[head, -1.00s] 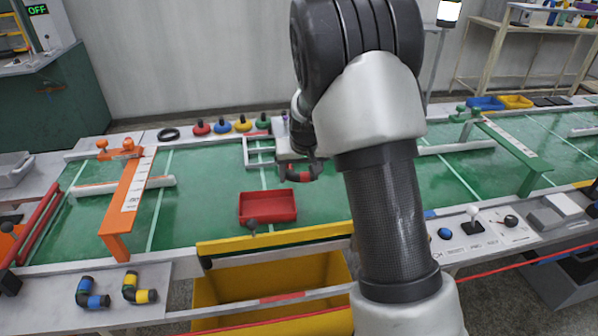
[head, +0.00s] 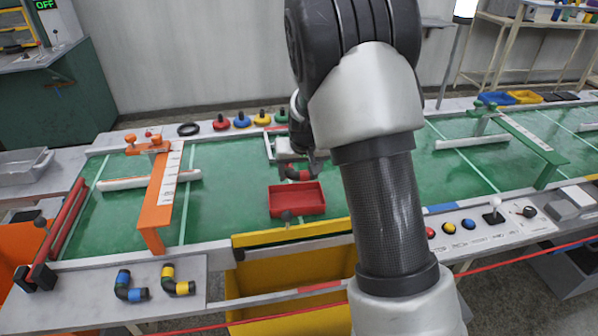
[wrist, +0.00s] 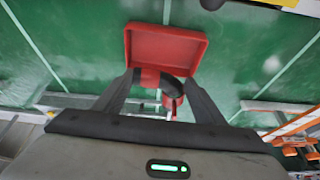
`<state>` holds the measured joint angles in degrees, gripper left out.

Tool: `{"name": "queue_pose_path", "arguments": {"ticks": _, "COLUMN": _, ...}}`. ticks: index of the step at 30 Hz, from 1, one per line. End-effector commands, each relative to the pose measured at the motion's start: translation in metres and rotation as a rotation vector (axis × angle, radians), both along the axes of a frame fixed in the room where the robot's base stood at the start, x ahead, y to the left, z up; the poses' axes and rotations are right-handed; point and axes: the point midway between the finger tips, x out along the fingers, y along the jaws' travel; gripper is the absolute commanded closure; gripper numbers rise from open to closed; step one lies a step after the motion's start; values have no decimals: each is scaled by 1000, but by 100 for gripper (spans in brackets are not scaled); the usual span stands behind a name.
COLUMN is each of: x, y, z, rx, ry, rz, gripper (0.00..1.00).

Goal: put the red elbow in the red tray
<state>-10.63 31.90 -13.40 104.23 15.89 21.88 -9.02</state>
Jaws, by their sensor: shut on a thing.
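My gripper (wrist: 162,84) is shut on the red elbow (wrist: 151,77), a bent black piece with red bands, held between the two fingers. In the head view the red elbow (head: 298,174) hangs low at the end of my arm, just behind the red tray's back edge in the picture. The red tray (head: 296,209) is a shallow open box on the green belt, and looks empty. In the wrist view the red tray (wrist: 165,32) lies just beyond the fingertips, partly covered by the elbow. The height between elbow and tray is hard to judge.
An orange gate (head: 160,195) stands left of the tray, a green gate (head: 525,140) to the right. A blue elbow (head: 128,289) and a yellow elbow (head: 178,284) lie on the front left shelf. A yellow bin (head: 295,268) is below the belt's front edge.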

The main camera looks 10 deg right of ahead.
Motion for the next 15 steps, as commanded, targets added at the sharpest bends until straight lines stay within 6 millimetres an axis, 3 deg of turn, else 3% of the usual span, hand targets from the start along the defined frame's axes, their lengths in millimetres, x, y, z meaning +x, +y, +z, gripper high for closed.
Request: {"name": "queue_pose_path", "arguments": {"ticks": 15, "x": 0, "y": 0, "z": -43, "rx": 0, "ry": 1, "rz": -1, "gripper": 69}}
